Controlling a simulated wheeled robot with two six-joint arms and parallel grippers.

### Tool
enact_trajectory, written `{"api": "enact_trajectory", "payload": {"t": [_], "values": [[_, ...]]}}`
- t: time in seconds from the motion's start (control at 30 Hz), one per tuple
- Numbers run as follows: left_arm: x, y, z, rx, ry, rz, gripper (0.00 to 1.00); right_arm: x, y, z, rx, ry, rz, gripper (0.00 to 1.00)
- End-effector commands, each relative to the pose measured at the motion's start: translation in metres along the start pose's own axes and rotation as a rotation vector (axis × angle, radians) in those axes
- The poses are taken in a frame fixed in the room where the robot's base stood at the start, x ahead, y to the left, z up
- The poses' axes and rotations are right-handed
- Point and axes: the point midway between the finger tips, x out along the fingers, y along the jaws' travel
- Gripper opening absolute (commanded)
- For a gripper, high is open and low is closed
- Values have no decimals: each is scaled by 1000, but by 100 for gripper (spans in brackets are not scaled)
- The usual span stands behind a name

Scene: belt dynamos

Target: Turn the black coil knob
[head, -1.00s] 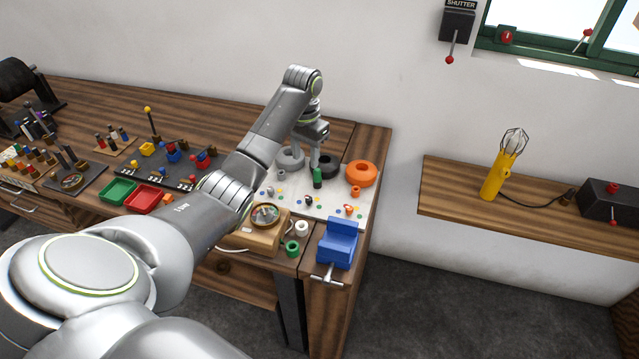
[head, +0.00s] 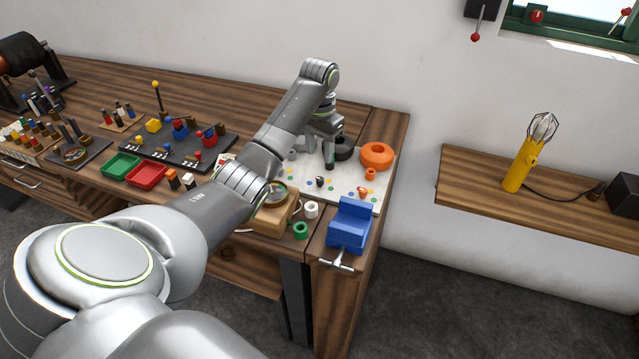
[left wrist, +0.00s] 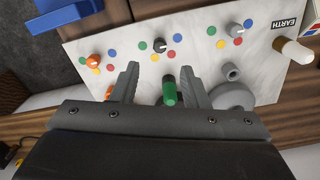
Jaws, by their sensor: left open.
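The black coil knob (head: 320,181) is a small dark knob with a light mark, on the white board (head: 345,187). In the left wrist view the black knob (left wrist: 160,46) sits beyond my fingertips, ringed by coloured dots, between an orange knob (left wrist: 93,61) and a grey knob (left wrist: 235,30). My left gripper (head: 323,148) is over the back of the board, pointing down. In the left wrist view my left gripper (left wrist: 163,72) is open and empty, with a green-topped post (left wrist: 169,90) showing between its fingers. My right gripper is out of view.
A black coil (head: 343,148) and an orange coil (head: 376,156) stand at the board's back. A grey coil (left wrist: 232,96) is close to one finger. A blue vise (head: 350,225) stands at the bench's front right corner. A brass-rimmed dial on a wooden box is partly behind my forearm.

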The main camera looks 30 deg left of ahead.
Motion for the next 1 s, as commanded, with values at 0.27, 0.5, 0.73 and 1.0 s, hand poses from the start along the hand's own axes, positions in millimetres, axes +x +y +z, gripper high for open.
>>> {"api": "enact_trajectory", "payload": {"t": [0.27, 0.5, 0.73, 1.0], "values": [[54, 1, 1, 0, -4, 2, 41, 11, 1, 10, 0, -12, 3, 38], [85, 0, 0, -1, -1, 1, 41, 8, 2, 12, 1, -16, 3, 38], [91, 0, 0, 1, 0, -1, 41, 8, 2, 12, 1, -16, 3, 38], [91, 0, 0, 0, 0, 0, 26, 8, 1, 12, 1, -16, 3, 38]]}}
